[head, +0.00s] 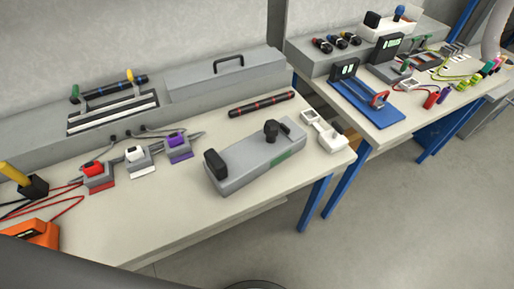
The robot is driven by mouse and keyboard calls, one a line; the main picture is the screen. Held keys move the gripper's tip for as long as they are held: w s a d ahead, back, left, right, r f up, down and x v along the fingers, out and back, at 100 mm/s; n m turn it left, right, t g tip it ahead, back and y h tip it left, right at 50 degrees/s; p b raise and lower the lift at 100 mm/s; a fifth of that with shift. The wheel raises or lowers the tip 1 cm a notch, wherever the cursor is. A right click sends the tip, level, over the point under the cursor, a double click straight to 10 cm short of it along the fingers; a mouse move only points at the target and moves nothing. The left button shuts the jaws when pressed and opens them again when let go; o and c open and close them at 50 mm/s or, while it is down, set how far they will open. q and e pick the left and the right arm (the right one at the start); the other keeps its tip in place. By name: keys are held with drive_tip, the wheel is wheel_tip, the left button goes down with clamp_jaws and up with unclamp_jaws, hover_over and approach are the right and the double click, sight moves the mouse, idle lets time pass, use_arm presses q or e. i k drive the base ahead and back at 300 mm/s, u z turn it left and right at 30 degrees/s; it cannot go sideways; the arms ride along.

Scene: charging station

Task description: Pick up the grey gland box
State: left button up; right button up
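The grey gland box (245,160), as I take it, is a long light-grey box lying at an angle on the near-left workbench (170,215), close to its right end. It has a black block on its left end, a black knob-like fitting on top near its right end, and a green patch on its front side. It stands clear, and nothing holds it. Neither of my grippers is in view.
An orange device (32,236) sits front left.

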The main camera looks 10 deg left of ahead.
sight(230, 169)
drive_tip(key=k, duration=1.3)
drive_tip(key=z, duration=0.25)
drive_tip(key=i, duration=0.85)
drive_tip(key=u, duration=0.4)
